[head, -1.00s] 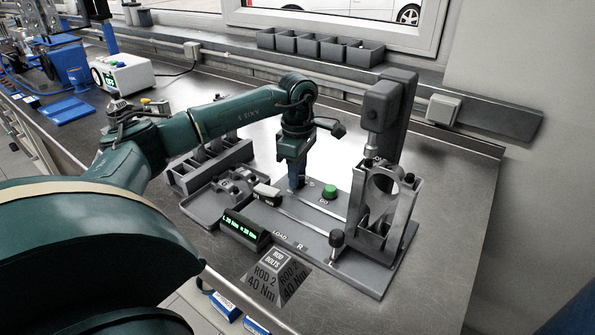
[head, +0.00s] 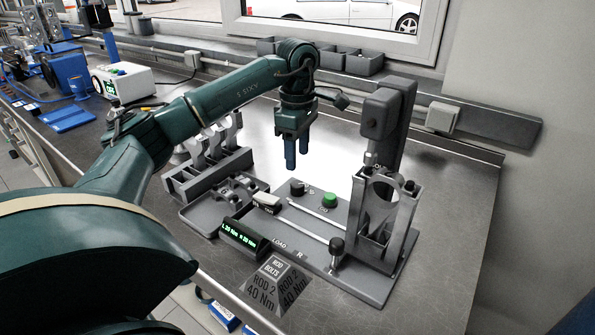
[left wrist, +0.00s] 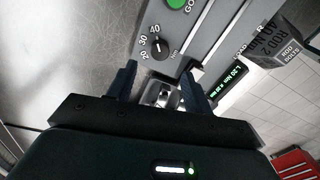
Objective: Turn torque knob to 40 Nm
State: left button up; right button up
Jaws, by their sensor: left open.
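The torque knob (head: 297,187) is a small black dial on the grey fixture plate, left of the green GO button (head: 330,200). In the left wrist view the knob (left wrist: 158,47) has a scale marked 20, 30 and 40 Nm around it. Its pointer is too small to read surely. My left gripper (head: 298,160) is open and empty, its blue fingers pointing down above the knob, apart from it. In the left wrist view the gripper (left wrist: 160,88) shows a gap between its fingers, with the knob beyond them. My right gripper is not in view.
A green-lit display (head: 241,237) sits at the plate's front edge, beside a "ROD 2 40 Nm" sign (head: 274,285). A press column (head: 388,120) and metal fixture (head: 381,215) stand to the right. A parts tray (head: 199,217) lies to the left.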

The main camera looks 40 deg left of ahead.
pick_arm(q)
notch_tip(320, 180, up, 5)
jog(key=shift+r, duration=0.2)
jog(key=shift+s, duration=0.1)
dwell(0.5)
